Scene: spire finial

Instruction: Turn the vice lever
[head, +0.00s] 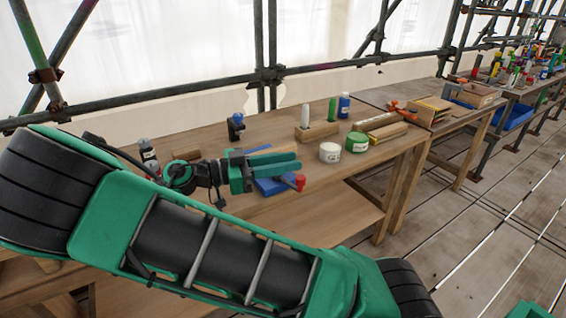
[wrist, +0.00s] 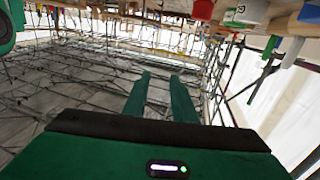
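A blue item with a red end sits low on the near workbench, and I take it to be the vice. Its blue part (head: 277,187) is partly hidden behind my gripper, and its red end (head: 300,182) shows just below and right of the fingertips. A red thing at the top of the wrist view (wrist: 202,9) may be the same end. My gripper (head: 298,160) is above the bench with its two green fingers apart and nothing between them. The fingers also show apart in the wrist view (wrist: 160,80). I cannot make out contact with the vice.
A white jar (head: 330,152) and a green tin (head: 357,142) stand right of my gripper. A wooden block with a white stick (head: 305,115), a blue bottle (head: 344,105) and a small blue tool (head: 236,126) are behind. Scaffold poles (head: 180,90) run along the back.

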